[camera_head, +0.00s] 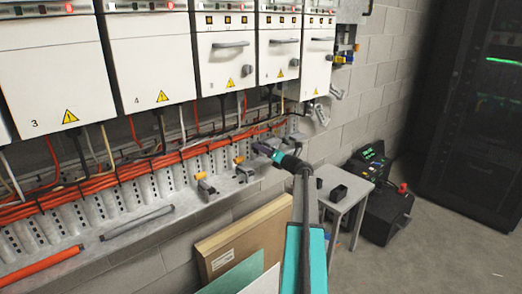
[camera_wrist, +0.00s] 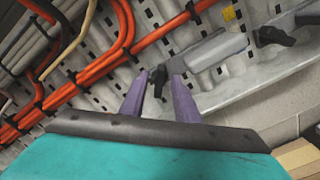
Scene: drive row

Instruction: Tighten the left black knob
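In the wrist view, my gripper (camera_wrist: 160,78) has two purple fingers. Their tips are apart, with the left black knob (camera_wrist: 158,82) showing between them. A small gap shows beside the knob, and I cannot tell how deep it sits between the fingers. The knob is at the end of a grey bracket (camera_wrist: 205,55) on the metal rail. A second black knob (camera_wrist: 275,37) sits on another grey bracket to the right. In the head view, my gripper (camera_head: 258,145) is at the perforated rail, and the knob by it cannot be made out.
Orange cables (camera_head: 120,172) run along the perforated tray below the white cabinets (camera_head: 150,68). Two clamps (camera_head: 206,188) with yellowish parts stick out left of my gripper. A small grey table (camera_head: 345,190) and a cardboard panel (camera_head: 240,235) stand below. Open floor lies at right.

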